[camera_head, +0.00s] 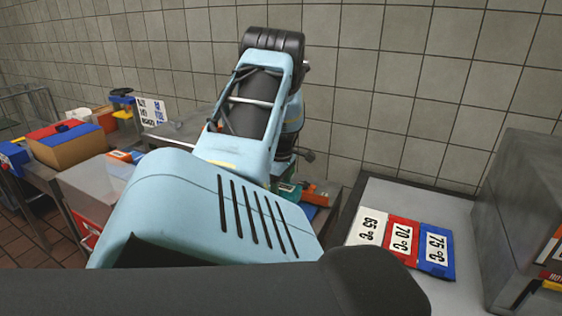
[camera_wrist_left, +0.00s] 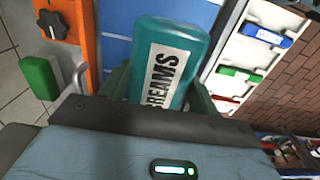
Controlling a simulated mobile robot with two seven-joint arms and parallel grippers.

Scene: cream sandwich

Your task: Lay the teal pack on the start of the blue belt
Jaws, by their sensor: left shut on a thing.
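The blue belt (camera_wrist_left: 115,58) shows behind and left of the pack, beside an orange frame. I cannot tell whether the pack touches the belt. In the head view my light blue arm covers most of this spot. Only a small teal-green patch (camera_head: 290,190) and a bit of blue (camera_head: 308,211) show past it. My right gripper is not in view.
Cards marked 65, 70 (camera_head: 402,241) and 75 °C lie on a grey surface at right, beside a metal box (camera_head: 525,215). Cartons (camera_head: 70,148) stand at left.

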